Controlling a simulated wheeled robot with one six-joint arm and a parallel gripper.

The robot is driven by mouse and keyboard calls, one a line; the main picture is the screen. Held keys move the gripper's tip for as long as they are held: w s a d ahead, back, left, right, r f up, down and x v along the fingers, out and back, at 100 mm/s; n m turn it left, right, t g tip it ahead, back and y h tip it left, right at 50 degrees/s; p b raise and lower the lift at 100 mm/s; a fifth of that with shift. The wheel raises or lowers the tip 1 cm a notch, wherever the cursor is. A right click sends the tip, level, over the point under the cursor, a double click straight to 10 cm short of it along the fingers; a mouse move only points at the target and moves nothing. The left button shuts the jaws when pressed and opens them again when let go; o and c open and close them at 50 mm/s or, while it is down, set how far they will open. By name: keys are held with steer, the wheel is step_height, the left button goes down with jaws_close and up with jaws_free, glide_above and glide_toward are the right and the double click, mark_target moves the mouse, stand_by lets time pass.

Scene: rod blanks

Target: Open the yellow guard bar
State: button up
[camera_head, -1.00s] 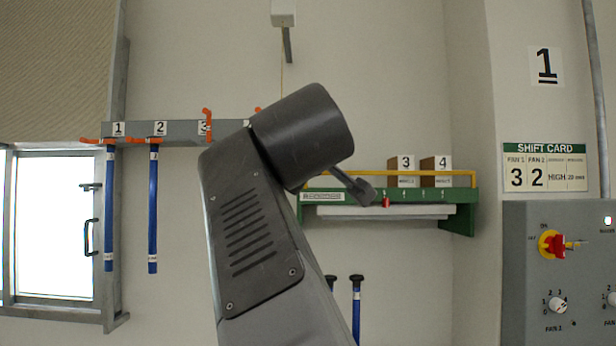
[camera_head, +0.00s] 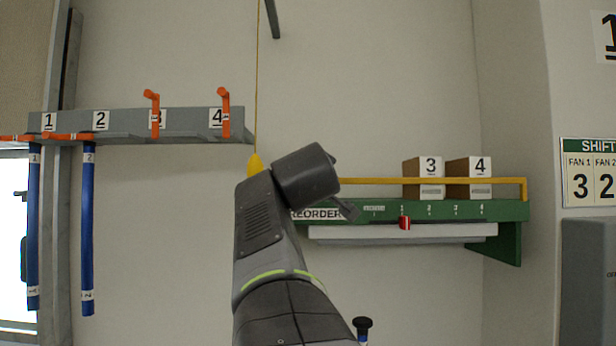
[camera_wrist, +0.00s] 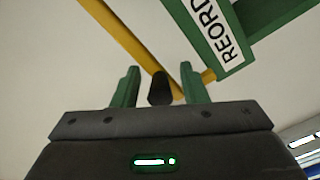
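The yellow guard bar (camera_head: 380,181) runs level above the front of the green shelf (camera_head: 510,209), across two boxes. In the wrist view the bar (camera_wrist: 122,30) slants from upper left down to a corner close to my fingers, where a short yellow piece meets the shelf beside the REORDER sign (camera_wrist: 212,30). A dark knob or grip (camera_wrist: 160,90) shows between my two green fingertips by that corner; I cannot tell whether they touch it. My gripper (camera_wrist: 160,78) is open. In the head view my arm hides the gripper and the bar's left end.
Boxes 3 (camera_head: 424,181) and 4 (camera_head: 468,181) stand on the shelf behind the bar. A red marker (camera_head: 405,222) sits on the shelf's front edge. A numbered grey rack (camera_head: 185,124) with orange hooks and blue rods (camera_head: 87,230) is at left. A yellow cord (camera_head: 257,80) hangs near my arm.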

steer(key=shift+w, duration=0.35)
steer(key=c, duration=0.7)
steer(key=shift+f, duration=0.1)
steer(key=shift+c, duration=0.2)
